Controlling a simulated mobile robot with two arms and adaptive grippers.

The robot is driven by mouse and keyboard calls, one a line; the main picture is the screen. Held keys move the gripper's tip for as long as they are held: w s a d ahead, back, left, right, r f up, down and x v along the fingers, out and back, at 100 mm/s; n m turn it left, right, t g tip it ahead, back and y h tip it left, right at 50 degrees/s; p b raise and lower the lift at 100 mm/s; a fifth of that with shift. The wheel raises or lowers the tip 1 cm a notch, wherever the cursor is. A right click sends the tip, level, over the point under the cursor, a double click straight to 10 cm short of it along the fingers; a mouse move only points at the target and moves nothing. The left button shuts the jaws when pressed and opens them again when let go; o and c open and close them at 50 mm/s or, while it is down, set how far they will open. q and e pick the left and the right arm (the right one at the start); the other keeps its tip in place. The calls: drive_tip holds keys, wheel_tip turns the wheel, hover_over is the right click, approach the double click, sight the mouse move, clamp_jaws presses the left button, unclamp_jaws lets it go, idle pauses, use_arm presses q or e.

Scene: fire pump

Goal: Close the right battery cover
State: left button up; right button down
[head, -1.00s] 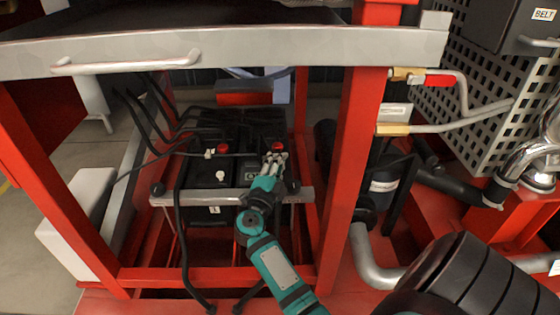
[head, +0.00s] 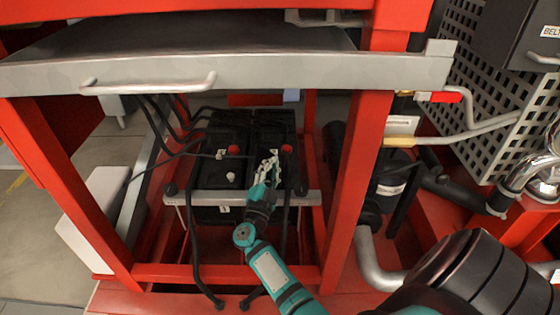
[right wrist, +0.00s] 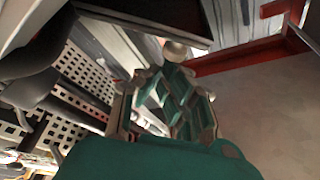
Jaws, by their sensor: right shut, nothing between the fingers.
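Two black batteries stand side by side in the red frame in the head view, the left battery (head: 212,181) and the right battery (head: 275,124). A red cover (head: 287,149) shows on top of the right battery, and another red cover (head: 233,150) on the left one. Whether the right cover is fully closed is too small to tell. My right gripper (head: 270,161) is shut and empty over the right battery, just left of its red cover. The right gripper also shows in the right wrist view (right wrist: 174,72), with a pale round knob (right wrist: 177,50) beyond its fingertips. My left gripper is not in view.
A grey crossbar (head: 238,198) runs in front of the batteries. A grey drawer edge with a handle (head: 148,85) hangs above. Red posts (head: 359,170) stand on both sides. Black cables (head: 190,240) run around the batteries.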

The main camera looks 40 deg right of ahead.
sight(256, 162)
drive_tip(key=n, duration=0.1)
drive_tip(key=w+a+n+t, duration=0.1)
drive_tip(key=f+n, duration=0.1)
drive_tip(key=n, duration=0.1)
drive_tip(key=shift+w+a+t+y+p, duration=0.25)
drive_tip(key=shift+a+t+y+p, duration=0.05)
drive_tip(key=shift+t, duration=0.1)
drive_tip(key=shift+w+a+f+n+t, duration=0.2)
drive_tip(key=shift+n+t, duration=0.1)
drive_tip(key=shift+n, duration=0.2)
drive_tip(key=n, duration=0.1)
drive_tip(key=a+f+n+t+y, duration=0.1)
drive_tip(key=n, duration=0.1)
drive_tip(key=shift+w+f, duration=0.15)
drive_tip(key=shift+w, duration=0.2)
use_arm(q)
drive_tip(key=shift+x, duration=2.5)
use_arm(e)
drive_tip(key=shift+w+a+f+n+t+y, duration=0.25)
drive_tip(key=shift+f+n+t, duration=0.1)
drive_tip(key=shift+n, duration=0.5)
drive_tip(key=shift+w+a+f+n+t+y, duration=0.1)
drive_tip(key=shift+f+n+t+y, duration=0.2)
drive_tip(key=shift+n, duration=0.55)
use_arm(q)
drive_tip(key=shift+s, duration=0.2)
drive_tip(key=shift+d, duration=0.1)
